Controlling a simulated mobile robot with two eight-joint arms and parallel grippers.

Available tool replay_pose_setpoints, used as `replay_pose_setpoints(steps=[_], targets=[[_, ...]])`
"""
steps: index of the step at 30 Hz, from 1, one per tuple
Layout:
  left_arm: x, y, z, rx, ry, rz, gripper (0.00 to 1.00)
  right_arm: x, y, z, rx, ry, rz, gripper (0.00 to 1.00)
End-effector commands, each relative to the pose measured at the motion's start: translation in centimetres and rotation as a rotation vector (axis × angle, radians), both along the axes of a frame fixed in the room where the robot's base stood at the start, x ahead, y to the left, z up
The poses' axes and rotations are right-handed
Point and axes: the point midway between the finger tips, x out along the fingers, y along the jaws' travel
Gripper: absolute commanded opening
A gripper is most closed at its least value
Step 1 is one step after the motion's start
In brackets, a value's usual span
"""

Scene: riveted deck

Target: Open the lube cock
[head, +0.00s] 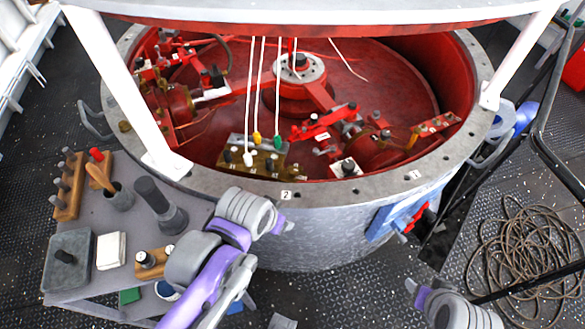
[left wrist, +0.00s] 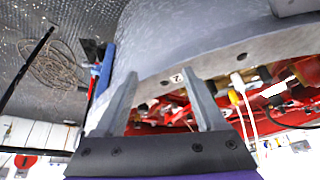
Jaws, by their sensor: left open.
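I cannot tell for sure which part is the lube cock. A brass block (head: 238,158) with small white, yellow and green fittings sits inside the round tub, just behind the near rim, with white cords rising from it. My left gripper (head: 288,226) is outside the tub, just in front of the rim by the "2" label. In the left wrist view its two fingers (left wrist: 158,92) are apart with nothing between them, the rim and label beyond. White and yellow fittings (left wrist: 236,88) show right of the fingers. My right gripper (head: 412,287) is low at right; its fingers are unclear.
The grey tub rim (head: 340,190) curves across the front, with white posts (head: 125,95) rising from it. A side table (head: 85,283) at left holds several tools and blocks. A blue panel (head: 395,215) is on the tub's outside. A coiled hose (head: 525,250) lies on the deck.

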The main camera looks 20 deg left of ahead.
Motion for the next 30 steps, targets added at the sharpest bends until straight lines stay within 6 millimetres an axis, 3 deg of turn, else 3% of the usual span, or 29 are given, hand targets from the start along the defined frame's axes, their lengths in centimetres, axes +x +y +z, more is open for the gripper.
replay_pose_setpoints(steps=[3,9,15,18,24,30], targets=[[3.6,0.6,1.8,0.052,0.067,-0.108,0.72,-0.1,0.0,-0.4,0.0,0.002,0.0,0.58],[10.4,2.0,3.4,0.129,0.206,-0.351,0.72,-0.2,0.0,-0.9,0.0,0.005,0.0,0.58],[16.7,3.7,2.9,0.164,0.328,-0.59,0.72,-0.4,0.0,-1.3,0.0,0.007,0.0,0.58],[18.8,4.4,2.3,0.169,0.368,-0.683,0.72,-0.4,0.0,-1.4,0.0,0.008,0.0,0.58],[20.8,5.1,1.4,0.168,0.407,-0.777,0.72,-0.4,0.0,-1.6,0.0,0.008,0.0,0.58],[20.9,5.2,-0.5,0.168,0.409,-0.787,0.72,-0.5,0.0,-1.7,0.0,0.009,0.0,0.58]])
